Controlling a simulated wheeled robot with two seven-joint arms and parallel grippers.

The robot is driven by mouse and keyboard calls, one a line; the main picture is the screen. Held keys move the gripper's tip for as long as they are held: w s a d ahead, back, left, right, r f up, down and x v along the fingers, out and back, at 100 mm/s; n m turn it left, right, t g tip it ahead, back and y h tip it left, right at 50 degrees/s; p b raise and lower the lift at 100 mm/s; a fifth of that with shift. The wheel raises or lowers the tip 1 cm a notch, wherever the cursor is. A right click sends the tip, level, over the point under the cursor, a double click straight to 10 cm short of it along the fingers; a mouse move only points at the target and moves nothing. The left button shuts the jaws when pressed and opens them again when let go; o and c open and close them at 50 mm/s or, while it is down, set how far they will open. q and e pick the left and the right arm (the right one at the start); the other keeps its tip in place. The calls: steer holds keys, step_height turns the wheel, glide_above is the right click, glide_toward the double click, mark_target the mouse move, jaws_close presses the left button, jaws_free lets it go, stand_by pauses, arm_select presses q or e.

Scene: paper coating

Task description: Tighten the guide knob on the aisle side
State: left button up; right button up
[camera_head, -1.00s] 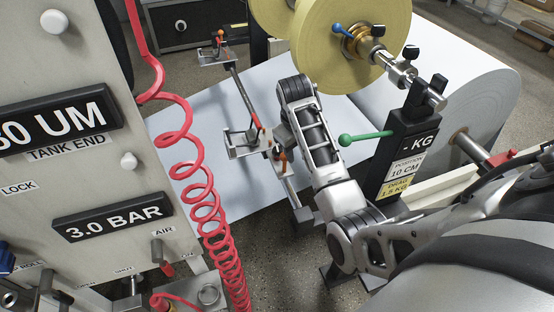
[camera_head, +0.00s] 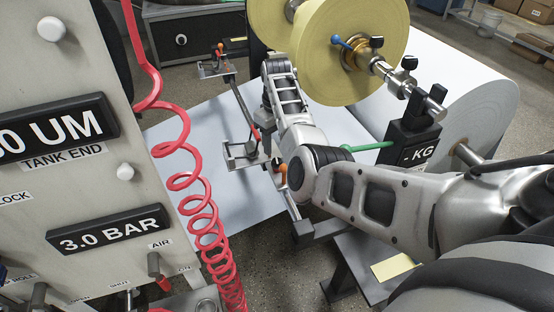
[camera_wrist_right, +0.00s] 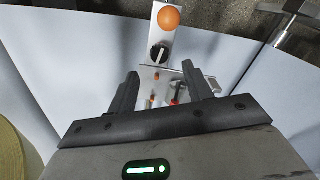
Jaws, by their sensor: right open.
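The near web guide (camera_head: 243,153) is a metal plate on a rail at the edge of the pale paper web. An orange ball (camera_head: 281,168) shows beside it, partly hidden by my right arm. In the right wrist view, an orange ball (camera_wrist_right: 169,18) and a black knob with a white mark (camera_wrist_right: 158,53) sit on a metal plate. My right gripper (camera_wrist_right: 160,80) is open and empty, its fingers apart, with the black knob just beyond the tips in the picture. In the head view the right gripper (camera_head: 268,113) hangs over the web. My left gripper is out of view.
A second guide (camera_head: 216,66) stands at the rail's far end. A coiled red hose (camera_head: 180,150) hangs before the grey control panel (camera_head: 90,185) at left.

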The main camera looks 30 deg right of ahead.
mark_target(277, 160)
arm_select(q)
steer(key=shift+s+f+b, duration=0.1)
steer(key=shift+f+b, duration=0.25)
steer(key=shift+b, duration=0.4)
arm_select(e)
step_height(277, 160, down, 7)
steer(key=shift+r, duration=0.15)
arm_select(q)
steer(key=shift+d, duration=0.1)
arm_select(e)
steer(key=c, duration=1)
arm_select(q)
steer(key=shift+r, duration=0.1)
arm_select(e)
steer(key=shift+o, duration=0.2)
